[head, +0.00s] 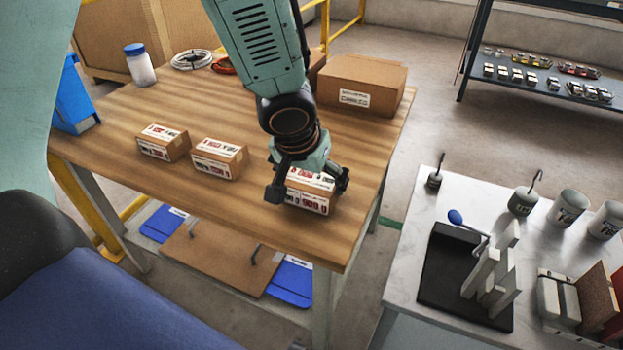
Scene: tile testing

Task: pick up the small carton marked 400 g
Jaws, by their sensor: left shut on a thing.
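Three small brown cartons with white and red labels stand in a row on the wooden table (245,213): a left carton (161,143), a middle carton (219,159) and a right carton (308,203). The print is too small and blurred for me to tell which is marked 400 g. My left gripper (307,187) is over the right carton with its fingers on either side, shut on it. The gripper hides part of that carton's top. I cannot tell whether the carton is lifted. My right gripper is not in view.
A larger brown box (361,84) stands behind the gripper. A blue-capped white jar (139,65), a coiled cable (191,60) and a blue bin (73,98) are at the back left. A white table (405,270) with weights and a black tray (440,295) stands right, across a gap.

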